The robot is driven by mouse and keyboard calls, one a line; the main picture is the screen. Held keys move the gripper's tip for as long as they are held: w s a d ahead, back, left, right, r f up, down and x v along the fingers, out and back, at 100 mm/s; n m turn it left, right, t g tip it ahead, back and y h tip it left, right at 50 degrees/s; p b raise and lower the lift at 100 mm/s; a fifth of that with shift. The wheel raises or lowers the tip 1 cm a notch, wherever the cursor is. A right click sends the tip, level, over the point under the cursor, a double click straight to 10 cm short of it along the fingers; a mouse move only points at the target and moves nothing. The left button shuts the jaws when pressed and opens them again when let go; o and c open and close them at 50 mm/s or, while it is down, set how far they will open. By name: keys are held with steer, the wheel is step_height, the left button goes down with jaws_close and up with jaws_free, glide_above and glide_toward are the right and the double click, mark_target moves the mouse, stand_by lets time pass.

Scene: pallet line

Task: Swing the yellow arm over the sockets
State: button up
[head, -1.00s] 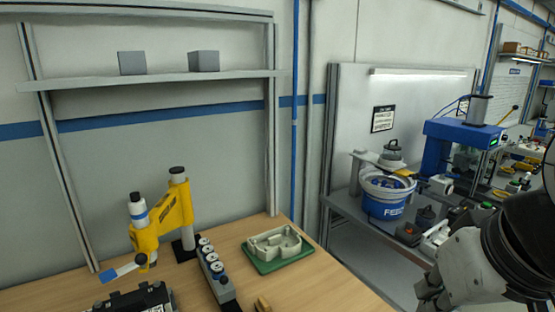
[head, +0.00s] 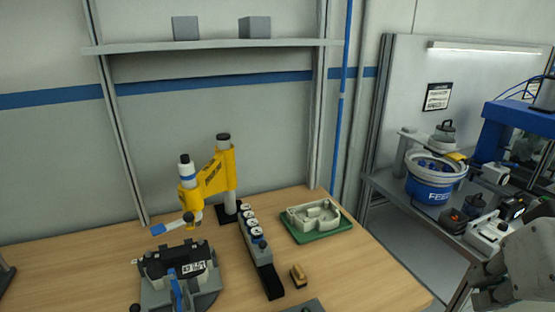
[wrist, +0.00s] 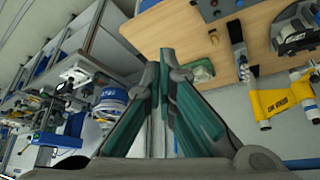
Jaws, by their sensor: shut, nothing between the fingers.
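The yellow arm (head: 208,177) stands on a dark post base at the back of the wooden bench in the head view. A blue handle (head: 167,229) sticks out to its left at the bottom. The sockets, several round white-topped pieces in a dark rail (head: 258,250), stand just right of the arm's post. The yellow arm also shows at the right of the wrist view (wrist: 282,101). My gripper (wrist: 166,55) is shut and empty in the wrist view, with its green-padded fingers together, away from the yellow arm. In the head view only part of my arm shows at lower right.
A black fixture (head: 180,265) sits in front of the yellow arm. A green tray with a pale casting (head: 312,218) lies right of the sockets. A small tan block (head: 298,276) is near the rail. A side bench holds a blue feeder bowl (head: 432,185). A shelf (head: 215,45) hangs above.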

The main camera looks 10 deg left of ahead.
steer(key=o, duration=0.4)
steer(key=shift+w+a, duration=0.1)
steer(key=o, duration=0.5)
steer(key=w+a+f+g+y, duration=0.1)
steer(key=a, duration=0.1)
steer(key=w+a+f+m+g+y+b, duration=0.1)
steer(key=w+a, duration=0.1)
steer(key=a, duration=0.1)
steer(key=w+a+f+g+b, duration=0.1)
steer(key=w+a+f, duration=0.1)
steer(key=shift+a+f+y, duration=0.1)
steer(key=shift+a+y, duration=0.15)
steer(key=shift+y, duration=0.15)
steer(key=shift+o, duration=0.2)
steer(key=m+g+y+b, duration=0.6)
steer(key=m+y+b, duration=0.1)
steer(key=m+y, duration=0.7)
glide_toward(188, 217)
steer(key=shift+n+y, duration=0.5)
steer(key=shift+n, duration=0.1)
steer(key=a, duration=0.3)
steer(key=a+f+p, duration=0.1)
steer(key=a, duration=0.3)
steer(key=s+a, duration=0.1)
steer(key=a, duration=0.2)
steer(key=shift+a+f+p, duration=0.2)
steer(key=shift+f+p, duration=0.05)
steer(key=shift+p, duration=0.05)
steer(key=shift+c, duration=0.6)
jaws_close()
